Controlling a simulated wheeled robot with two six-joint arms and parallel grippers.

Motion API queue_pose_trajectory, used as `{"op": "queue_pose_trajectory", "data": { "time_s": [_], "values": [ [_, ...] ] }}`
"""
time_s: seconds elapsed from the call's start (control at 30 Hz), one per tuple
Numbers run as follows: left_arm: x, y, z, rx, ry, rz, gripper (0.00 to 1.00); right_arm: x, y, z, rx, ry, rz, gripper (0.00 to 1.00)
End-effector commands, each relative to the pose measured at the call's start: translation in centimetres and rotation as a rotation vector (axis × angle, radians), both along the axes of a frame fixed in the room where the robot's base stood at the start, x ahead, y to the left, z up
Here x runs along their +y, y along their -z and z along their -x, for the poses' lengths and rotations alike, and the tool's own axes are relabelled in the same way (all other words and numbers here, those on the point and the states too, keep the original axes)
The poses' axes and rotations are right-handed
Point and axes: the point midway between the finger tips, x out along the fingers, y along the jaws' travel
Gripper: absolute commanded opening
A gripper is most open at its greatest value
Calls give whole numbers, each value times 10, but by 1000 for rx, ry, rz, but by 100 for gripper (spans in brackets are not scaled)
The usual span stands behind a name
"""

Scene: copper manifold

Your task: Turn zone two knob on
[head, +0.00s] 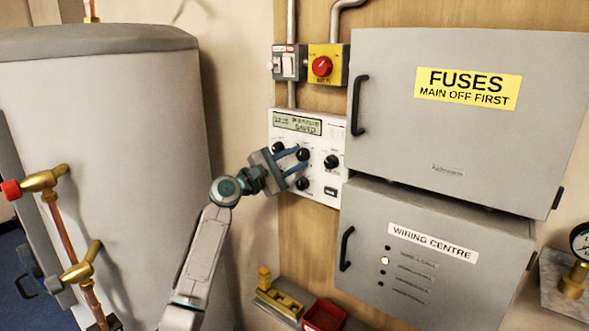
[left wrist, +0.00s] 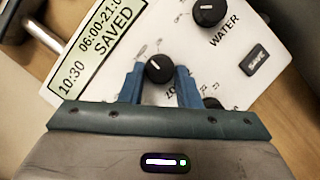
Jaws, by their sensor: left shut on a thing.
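The white controller panel (head: 340,135) is on the wooden board, with several black knobs and a display (head: 298,124) reading "SAVED". In the left wrist view the display (left wrist: 88,55) shows 10:30 and 06:00-21:0. My left gripper (head: 299,163) is at the panel, its blue fingers shut on the middle knob of the upper row (head: 303,154). The left wrist view shows this knob (left wrist: 159,69) between the fingertips, its white mark pointing near the picture's top. Its label is partly hidden, with "ZO" readable. The WATER knob (left wrist: 209,12) sits beside it. My right gripper is not in view.
A lower knob (left wrist: 212,103) is partly behind a finger, near a dark SAVE button (left wrist: 255,60). A fuses box (head: 460,140) and wiring centre box (head: 430,270), with one lit lamp, stand right. A red rotary switch (head: 321,66) is above. A grey cylinder (head: 110,130) stands left.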

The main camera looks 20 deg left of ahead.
Motion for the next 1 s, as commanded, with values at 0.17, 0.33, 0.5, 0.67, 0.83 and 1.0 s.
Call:
{"op": "queue_pose_trajectory", "data": {
  "time_s": [0.17,0.33,0.5,0.67,0.83,1.0],
  "values": [
    [1,0,-1,-57,-1,-159,7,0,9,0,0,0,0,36],
    [2,-2,-1,-107,0,-299,7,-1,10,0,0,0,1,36],
    [2,-4,-1,-150,0,-418,7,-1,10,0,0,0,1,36],
    [2,-5,-1,-180,0,-502,7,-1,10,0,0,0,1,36],
    [2,-5,-1,-200,0,-558,7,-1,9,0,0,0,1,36],
    [2,-6,-1,-210,0,-585,7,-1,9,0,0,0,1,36]
  ]
}}
